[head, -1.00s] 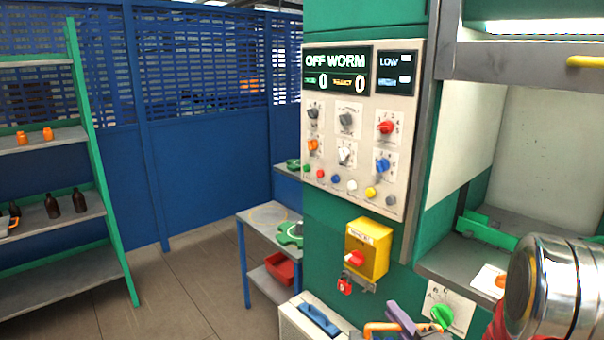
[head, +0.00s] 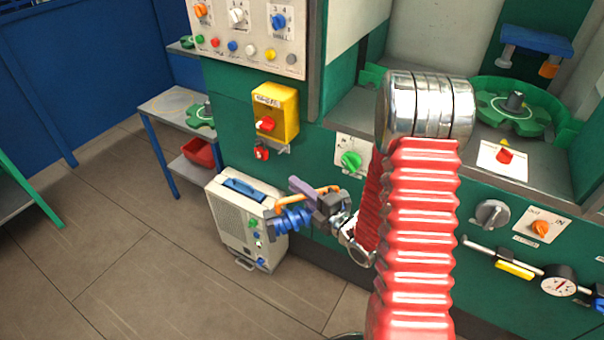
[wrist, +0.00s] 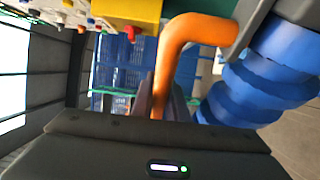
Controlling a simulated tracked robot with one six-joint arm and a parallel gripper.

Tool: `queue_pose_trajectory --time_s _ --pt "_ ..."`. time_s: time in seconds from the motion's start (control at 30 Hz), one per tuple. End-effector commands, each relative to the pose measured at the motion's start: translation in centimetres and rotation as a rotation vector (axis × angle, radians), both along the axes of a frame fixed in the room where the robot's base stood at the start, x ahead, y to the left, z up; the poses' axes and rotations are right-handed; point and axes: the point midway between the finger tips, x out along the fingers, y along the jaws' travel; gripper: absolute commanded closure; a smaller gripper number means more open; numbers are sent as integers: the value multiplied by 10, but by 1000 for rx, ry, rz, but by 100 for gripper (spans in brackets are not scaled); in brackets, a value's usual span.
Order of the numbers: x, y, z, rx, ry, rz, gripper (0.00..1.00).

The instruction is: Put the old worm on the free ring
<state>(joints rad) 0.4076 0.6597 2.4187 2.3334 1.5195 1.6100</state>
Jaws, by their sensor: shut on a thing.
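The old worm (head: 291,220) is a blue screw-shaped part with an orange handle. My gripper (head: 325,198) is shut on it and holds it in the air before the green machine, near the grey-white box. In the wrist view the blue worm (wrist: 262,78) is at the right, and its orange handle (wrist: 185,48) bends down toward the dark fingers, whose tips are partly hidden. The side table (head: 165,104) at the left has a faint yellowish ring (head: 178,98) on its top with nothing on it. A green star wheel (head: 203,115) sits beside the ring.
The grey-white box (head: 232,215) with a blue handle stands on the floor near the worm. A red bin (head: 199,152) is on the table's lower shelf. A yellow switch box (head: 275,112) juts from the machine.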

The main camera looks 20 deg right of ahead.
Motion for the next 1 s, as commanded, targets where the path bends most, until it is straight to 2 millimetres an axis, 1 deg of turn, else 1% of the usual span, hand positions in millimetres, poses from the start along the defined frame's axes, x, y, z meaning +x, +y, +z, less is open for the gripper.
queue_pose_trajectory --time_s 0.1,0.3,0.5,0.67,1.0 --pt "-4 10 -17 2 0 28 100" --pt "-11 26 -44 6 -2 70 100" --pt "-18 36 -60 10 -5 97 100" --pt "-19 39 -63 10 -8 103 100" --pt "-19 39 -63 10 -8 103 100"
